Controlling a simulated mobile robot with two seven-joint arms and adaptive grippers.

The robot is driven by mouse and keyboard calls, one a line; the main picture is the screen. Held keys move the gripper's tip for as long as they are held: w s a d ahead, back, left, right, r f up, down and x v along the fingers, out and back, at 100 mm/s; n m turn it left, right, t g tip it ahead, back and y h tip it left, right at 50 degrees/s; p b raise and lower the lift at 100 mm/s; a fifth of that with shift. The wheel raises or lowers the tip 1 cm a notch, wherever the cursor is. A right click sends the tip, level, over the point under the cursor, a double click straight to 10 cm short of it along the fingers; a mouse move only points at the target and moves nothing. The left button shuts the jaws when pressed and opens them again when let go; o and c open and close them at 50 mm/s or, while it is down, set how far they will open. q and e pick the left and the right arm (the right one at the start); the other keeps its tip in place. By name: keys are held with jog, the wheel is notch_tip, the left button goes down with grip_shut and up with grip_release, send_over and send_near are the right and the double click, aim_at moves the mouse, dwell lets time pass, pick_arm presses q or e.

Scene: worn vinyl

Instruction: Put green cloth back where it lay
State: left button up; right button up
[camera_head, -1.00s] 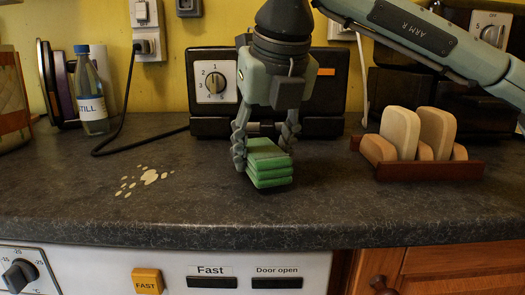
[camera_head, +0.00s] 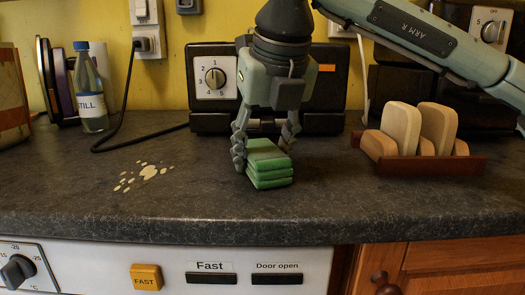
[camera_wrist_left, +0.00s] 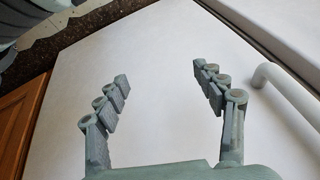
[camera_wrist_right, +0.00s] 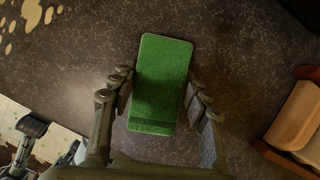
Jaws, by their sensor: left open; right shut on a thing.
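The green cloth (camera_head: 268,165) is folded into a thick stack of layers, over the middle of the dark worktop. My right gripper (camera_head: 265,150) comes down from above and is shut on it, with fingers at its two sides. In the right wrist view the cloth (camera_wrist_right: 158,85) is a green rectangle between the fingers (camera_wrist_right: 160,98). I cannot tell whether its underside touches the worktop. My left gripper (camera_wrist_left: 165,85) is open and empty, in front of a plain white surface; it is outside the head view.
A pale spill (camera_head: 148,172) marks the worktop (camera_head: 90,205) on the left. A black appliance with a dial (camera_head: 215,78) stands behind the gripper. A wooden rack (camera_head: 425,165) with tan and cream pieces stands right. A water bottle (camera_head: 92,100) stands back left. A white bar handle (camera_wrist_left: 290,90) is near my left gripper.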

jog(key=shift+f, duration=0.2)
jog(key=o, duration=1.1)
jog(key=shift+r, duration=0.2)
jog(key=shift+p+v, duration=1.35)
jog(key=shift+v, duration=2.5)
jog(key=shift+d, duration=0.1)
jog(key=v, duration=1.2)
